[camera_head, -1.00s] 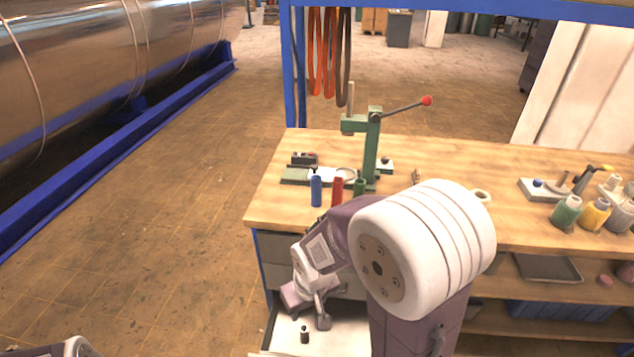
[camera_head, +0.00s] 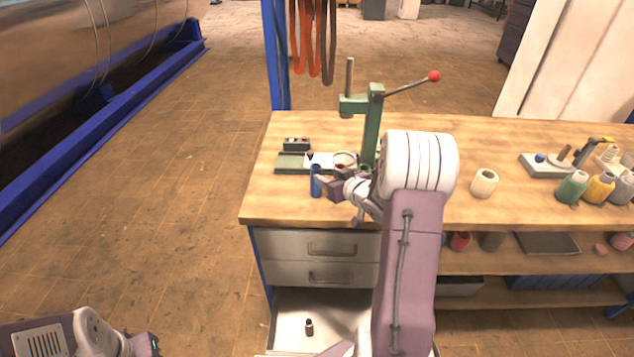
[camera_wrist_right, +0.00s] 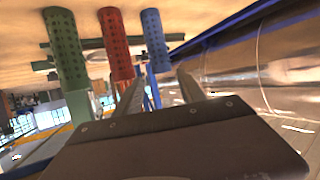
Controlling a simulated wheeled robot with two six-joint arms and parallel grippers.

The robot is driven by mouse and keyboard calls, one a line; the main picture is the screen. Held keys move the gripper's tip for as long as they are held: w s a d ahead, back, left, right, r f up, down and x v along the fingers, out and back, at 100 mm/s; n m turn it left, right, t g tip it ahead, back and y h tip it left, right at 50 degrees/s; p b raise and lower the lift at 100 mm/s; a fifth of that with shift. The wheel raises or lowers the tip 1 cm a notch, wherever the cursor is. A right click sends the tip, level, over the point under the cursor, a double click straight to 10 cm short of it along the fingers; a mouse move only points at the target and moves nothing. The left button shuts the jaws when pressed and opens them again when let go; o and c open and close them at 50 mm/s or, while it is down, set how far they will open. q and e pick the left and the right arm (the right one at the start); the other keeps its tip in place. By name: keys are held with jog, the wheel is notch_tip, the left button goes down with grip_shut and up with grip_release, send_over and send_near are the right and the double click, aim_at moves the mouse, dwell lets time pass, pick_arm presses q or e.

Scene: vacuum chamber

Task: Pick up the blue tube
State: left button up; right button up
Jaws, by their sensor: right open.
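The blue tube (camera_head: 315,181) stands upright near the front left of the wooden workbench. My right gripper (camera_head: 338,193) is open, just to the right of the blue tube in the head view. In the right wrist view, which shows the bench top inverted, the blue tube (camera_wrist_right: 154,40) appears between the two open fingers (camera_wrist_right: 160,82), beyond their tips. A red tube (camera_wrist_right: 115,42) and a green tube (camera_wrist_right: 65,48) stand beside it there. In the head view these two are mostly hidden by my right arm. My left gripper is not clearly visible; only arm parts show at the lower left.
A green lever press (camera_head: 372,125) with a red knob stands behind the tubes. The workbench (camera_head: 450,205) also holds a cream cup (camera_head: 484,183) and several bottles at the right. An open drawer (camera_head: 290,330) with a small dark bottle (camera_head: 309,327) projects below.

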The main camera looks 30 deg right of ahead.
jog(key=x, duration=0.3)
jog(key=shift+w+a, duration=0.15)
jog(key=shift+a, duration=0.1)
jog(key=shift+w+d+f, duration=0.2)
jog(key=shift+w, duration=0.25)
jog(key=x, duration=0.5)
jog(key=shift+f, duration=0.15)
jog(key=shift+s, duration=0.1)
jog(key=c, duration=0.5)
grip_shut()
notch_tip(320, 180, up, 10)
jog(key=p, duration=0.3)
send_over(319, 171)
jog(key=w, duration=0.2)
